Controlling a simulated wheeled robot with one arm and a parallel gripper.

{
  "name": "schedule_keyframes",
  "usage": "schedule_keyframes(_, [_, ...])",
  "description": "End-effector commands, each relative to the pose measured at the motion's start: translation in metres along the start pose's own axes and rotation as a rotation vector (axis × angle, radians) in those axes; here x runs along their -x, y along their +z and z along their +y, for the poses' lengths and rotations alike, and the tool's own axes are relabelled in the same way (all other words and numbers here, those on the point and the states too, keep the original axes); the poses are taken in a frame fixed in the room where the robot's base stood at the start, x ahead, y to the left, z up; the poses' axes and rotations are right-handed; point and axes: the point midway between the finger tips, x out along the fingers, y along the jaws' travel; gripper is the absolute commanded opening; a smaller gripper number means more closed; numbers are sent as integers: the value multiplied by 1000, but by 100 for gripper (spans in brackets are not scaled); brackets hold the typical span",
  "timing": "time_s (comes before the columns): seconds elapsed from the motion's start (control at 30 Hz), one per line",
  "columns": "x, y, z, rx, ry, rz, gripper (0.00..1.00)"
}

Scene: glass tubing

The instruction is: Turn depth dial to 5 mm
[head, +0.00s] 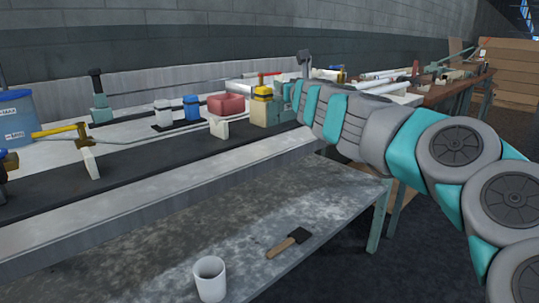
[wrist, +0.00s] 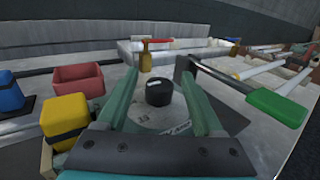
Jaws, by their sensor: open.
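The depth dial (wrist: 159,92) is a black round knob with a pale mark on its top, in the middle of the wrist view. It stands on a grey round plate (wrist: 145,119) with printed marks; one looks like "10", the others are too blurred to read. My gripper (wrist: 158,73) is open, with one green finger on each side of the knob and visible gaps between. Which value the pale mark points at cannot be told. In the head view my gripper (head: 287,94) is at the bench's far end, and my arm hides the dial.
A yellow-topped block (wrist: 66,115) and a red bin (wrist: 78,80) stand left of my gripper. A lever with a green handle (wrist: 275,107) lies to the right. A small amber bottle (wrist: 145,55) stands behind the dial. A white cup (head: 210,278) and a brush (head: 289,242) are on the lower table.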

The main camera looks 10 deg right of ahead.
Motion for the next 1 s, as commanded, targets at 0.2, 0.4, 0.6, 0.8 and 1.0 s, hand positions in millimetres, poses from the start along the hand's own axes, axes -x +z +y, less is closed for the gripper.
schedule_keyframes(0.2, [0, 2, -3, 1, 109, 0, 69])
schedule_keyframes(0.4, [0, 0, -2, 1, 204, 1, 69])
schedule_keyframes(0.6, [0, 0, -2, 0, 283, 1, 69])
schedule_keyframes(0.8, [20, 1, -7, -2, 305, -2, 69])
schedule_keyframes(1.0, [50, 0, -17, -2, 304, -1, 69])
